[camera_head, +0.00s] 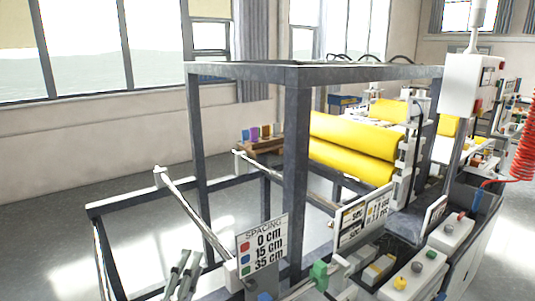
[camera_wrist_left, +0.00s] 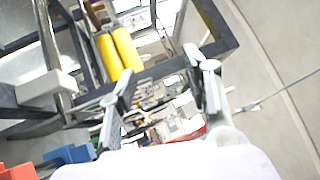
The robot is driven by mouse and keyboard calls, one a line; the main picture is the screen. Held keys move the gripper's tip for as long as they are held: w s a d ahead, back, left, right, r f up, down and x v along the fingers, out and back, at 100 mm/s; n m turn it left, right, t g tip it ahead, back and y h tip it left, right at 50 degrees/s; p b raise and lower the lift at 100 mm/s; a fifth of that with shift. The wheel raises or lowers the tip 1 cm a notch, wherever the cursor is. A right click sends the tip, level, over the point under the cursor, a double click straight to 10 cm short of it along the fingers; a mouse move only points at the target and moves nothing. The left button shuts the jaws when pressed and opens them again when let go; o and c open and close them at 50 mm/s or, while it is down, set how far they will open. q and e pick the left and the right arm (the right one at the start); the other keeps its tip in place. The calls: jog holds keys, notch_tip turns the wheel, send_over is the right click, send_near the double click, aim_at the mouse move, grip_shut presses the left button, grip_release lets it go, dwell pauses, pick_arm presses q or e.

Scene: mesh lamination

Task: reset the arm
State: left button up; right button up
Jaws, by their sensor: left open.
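My left gripper (camera_head: 185,272) is low at the bottom of the head view, left of the spacing sign. Its two grey fingers point up and stand apart, with nothing between them. In the left wrist view the gripper (camera_wrist_left: 158,65) also shows open and empty, with the machine beyond its fingers. My right gripper is in neither view. The laminating machine's dark frame (camera_head: 297,180) stands just beyond and to the right of my left gripper.
Yellow rollers (camera_head: 352,150) sit inside the frame. A white spacing sign (camera_head: 262,246) is close right of my left gripper. Control boxes with buttons (camera_head: 412,275) are at lower right. A red coiled hose (camera_head: 522,150) hangs at far right. Grey floor (camera_head: 45,240) is clear at left.

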pick_arm(q)
jog(key=s+a+f+n+g+y, duration=0.4)
jog(key=a+f+n, duration=0.1)
jog(key=f+n, duration=0.2)
jog(key=s+a+f+n+g+y, duration=0.3)
jog(key=s+a+f+n+g, duration=0.15)
jog(key=f+n, duration=0.3)
jog(key=s+d+f+n+g+h, duration=0.2)
jog(key=s+f+g, duration=0.3)
jog(key=s, duration=0.5)
jog(key=s+d+f+n+g+h, duration=0.1)
jog(key=s+d+f+n+g, duration=0.2)
jog(key=s+f, duration=0.5)
notch_tip(320, 180, down, 23)
jog(key=s+m+g+b, duration=0.1)
jog(key=s+g, duration=0.1)
jog(key=s, duration=0.1)
jog(key=s+a+f+g+b, duration=0.1)
jog(key=s+a+f, duration=0.2)
jog(key=s+f, duration=1.4)
notch_tip(320, 180, down, 3)
jog(key=shift+a+r, duration=0.2)
